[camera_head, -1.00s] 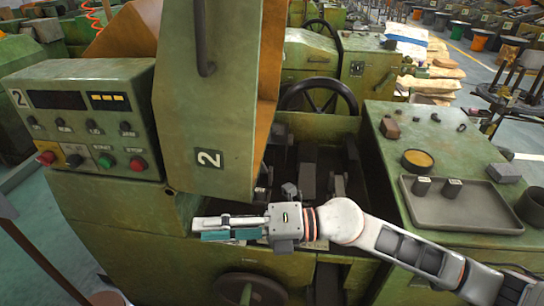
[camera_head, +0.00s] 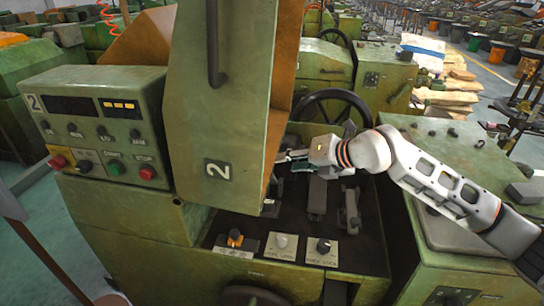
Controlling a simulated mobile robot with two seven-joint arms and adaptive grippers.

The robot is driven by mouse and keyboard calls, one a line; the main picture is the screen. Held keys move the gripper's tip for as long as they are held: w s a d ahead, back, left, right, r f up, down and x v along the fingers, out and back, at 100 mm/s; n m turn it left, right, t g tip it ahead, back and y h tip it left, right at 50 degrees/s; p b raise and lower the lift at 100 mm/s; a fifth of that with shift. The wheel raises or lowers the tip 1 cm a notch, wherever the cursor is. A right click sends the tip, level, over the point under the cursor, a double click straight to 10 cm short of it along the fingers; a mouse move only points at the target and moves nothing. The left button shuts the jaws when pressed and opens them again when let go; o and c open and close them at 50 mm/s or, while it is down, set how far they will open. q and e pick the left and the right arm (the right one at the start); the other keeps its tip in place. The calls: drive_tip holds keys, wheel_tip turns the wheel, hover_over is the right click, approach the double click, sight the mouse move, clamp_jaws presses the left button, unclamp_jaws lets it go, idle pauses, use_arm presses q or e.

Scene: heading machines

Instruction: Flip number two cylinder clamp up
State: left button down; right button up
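The green machine marked 2 (camera_head: 218,169) has a dark open bay with several grey clamp-like parts. One grey block-shaped part (camera_head: 317,196) stands in the middle, another (camera_head: 350,212) to its right, and a smaller one (camera_head: 270,207) lies left, partly behind the cover. No number shows on them, so I cannot tell which is number two. My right gripper (camera_head: 288,160) is over the back of the bay, pointing left beside the cover's edge. It appears to hold nothing, but its small fingers do not show clearly whether they are apart. My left gripper is out of view.
The tall green cover (camera_head: 225,80) stands at the left of the bay. A handwheel (camera_head: 325,110) is behind it. Several knobs on plates (camera_head: 280,242) line the bay's front. A control box (camera_head: 95,125) is at left; a side table (camera_head: 455,150) at right.

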sight(272, 162)
drive_tip(key=shift+m+t, duration=0.3)
drive_tip(key=x, duration=0.4)
drive_tip(key=p+x, duration=0.1)
drive_tip(key=x, duration=0.3)
drive_tip(key=shift+w+d+r, duration=0.1)
drive_tip(key=shift+w+r, duration=0.1)
drive_tip(key=shift+w, duration=0.15)
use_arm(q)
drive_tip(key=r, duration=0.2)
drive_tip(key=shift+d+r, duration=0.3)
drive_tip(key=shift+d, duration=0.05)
use_arm(e)
clamp_jaws()
